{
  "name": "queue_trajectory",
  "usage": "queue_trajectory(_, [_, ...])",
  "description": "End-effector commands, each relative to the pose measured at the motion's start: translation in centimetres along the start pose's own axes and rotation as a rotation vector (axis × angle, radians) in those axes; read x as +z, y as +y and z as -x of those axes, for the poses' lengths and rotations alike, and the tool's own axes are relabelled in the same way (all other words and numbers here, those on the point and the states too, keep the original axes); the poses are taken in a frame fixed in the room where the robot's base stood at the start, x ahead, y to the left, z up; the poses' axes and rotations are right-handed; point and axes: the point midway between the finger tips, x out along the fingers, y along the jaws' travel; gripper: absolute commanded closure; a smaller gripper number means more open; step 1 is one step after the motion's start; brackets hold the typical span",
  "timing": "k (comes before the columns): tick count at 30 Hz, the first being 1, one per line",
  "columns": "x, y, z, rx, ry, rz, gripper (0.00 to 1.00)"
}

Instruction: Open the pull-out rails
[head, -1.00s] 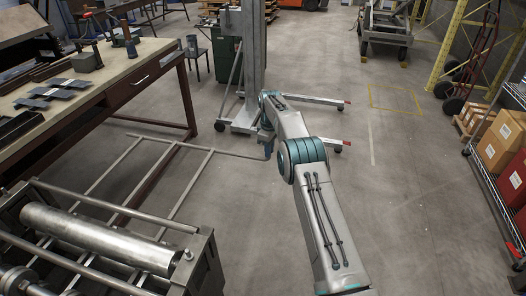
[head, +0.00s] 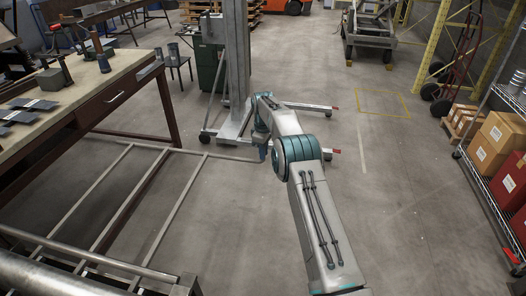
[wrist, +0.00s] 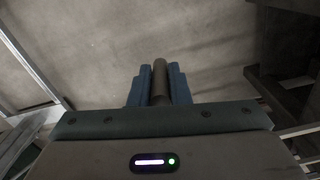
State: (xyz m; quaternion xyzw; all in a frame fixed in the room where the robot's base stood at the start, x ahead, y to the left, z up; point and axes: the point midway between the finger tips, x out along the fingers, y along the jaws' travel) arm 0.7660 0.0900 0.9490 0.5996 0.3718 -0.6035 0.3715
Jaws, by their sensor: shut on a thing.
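The pull-out rails (head: 122,205) are a pale metal frame of long bars and crossbars. In the wrist view the two blue fingers of my gripper (wrist: 160,88) are closed around a dark round bar (wrist: 160,80). The fingertips are small and partly hidden by my arm in the head view.
A workbench (head: 100,85) with metal parts stands at the left. A lifting mast (head: 236,75) with wheeled legs (head: 305,147) stands just beyond my gripper. A shelf with boxes (head: 495,140) lines the right. The floor right of my arm is clear.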

Motion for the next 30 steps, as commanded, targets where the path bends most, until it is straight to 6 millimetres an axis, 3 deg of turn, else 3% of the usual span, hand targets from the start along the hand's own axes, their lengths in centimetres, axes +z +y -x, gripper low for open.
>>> queue_trajectory(1, [-0.1, 0.3, 0.5, 0.014, 0.011, -0.003, 1.00])
queue_trajectory(2, [-0.1, 0.4, 0.5, 0.014, 0.012, -0.003, 0.75])
queue_trajectory(3, [-0.1, 0.4, 0.5, 0.014, 0.011, -0.003, 0.64])
queue_trajectory(4, [-0.1, 0.4, 0.5, 0.013, 0.011, -0.003, 0.62])
queue_trajectory(13, [-0.1, 0.2, 0.5, 0.009, 0.008, -0.001, 0.62])
queue_trajectory(17, [-0.1, 0.2, 1.6, 0.010, 0.009, -0.001, 0.62])
queue_trajectory(30, [-0.1, 0.2, 10.9, 0.011, 0.010, -0.002, 0.62])
